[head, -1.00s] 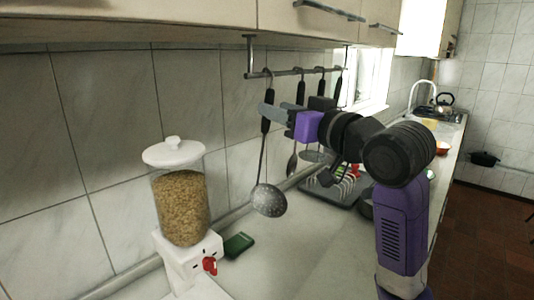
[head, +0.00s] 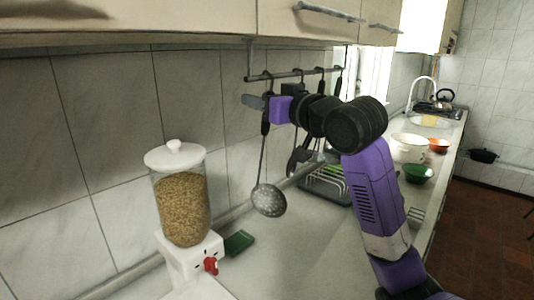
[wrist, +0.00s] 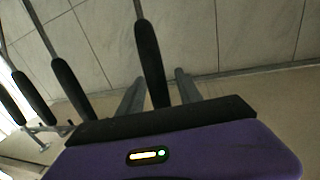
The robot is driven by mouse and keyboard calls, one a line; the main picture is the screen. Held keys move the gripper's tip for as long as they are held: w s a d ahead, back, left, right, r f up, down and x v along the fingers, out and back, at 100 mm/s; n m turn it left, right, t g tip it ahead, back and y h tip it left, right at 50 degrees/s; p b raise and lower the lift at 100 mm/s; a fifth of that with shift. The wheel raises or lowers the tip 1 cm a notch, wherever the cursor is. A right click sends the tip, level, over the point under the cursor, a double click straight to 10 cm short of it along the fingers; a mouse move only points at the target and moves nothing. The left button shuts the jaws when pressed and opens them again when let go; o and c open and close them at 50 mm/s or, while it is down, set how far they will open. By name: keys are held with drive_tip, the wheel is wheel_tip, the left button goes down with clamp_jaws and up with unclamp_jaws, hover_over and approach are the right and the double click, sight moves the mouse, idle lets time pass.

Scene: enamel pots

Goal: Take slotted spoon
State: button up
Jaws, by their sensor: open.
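The slotted spoon (head: 269,200) hangs from the wall rail by its black handle, its perforated round bowl lowest. My gripper (head: 253,101) is at the height of that handle, under the rail, and covers part of it. In the wrist view, a black handle (wrist: 150,55) lies between the two grey fingers of my gripper (wrist: 159,78). The fingers are open, with a gap visible on at least the right side of the handle. Whether either finger touches it is hard to tell.
The rail (head: 290,74) holds several other utensils to the right, partly behind my arm. A grain dispenser (head: 181,205) stands at left, beside a green sponge-like block (head: 239,242). A dish rack (head: 325,187), white pot (head: 408,148) and green bowl (head: 416,173) stand farther along the counter.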

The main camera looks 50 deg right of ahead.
clamp_jaws()
drive_tip(key=shift+r, duration=0.1)
idle(0.4)
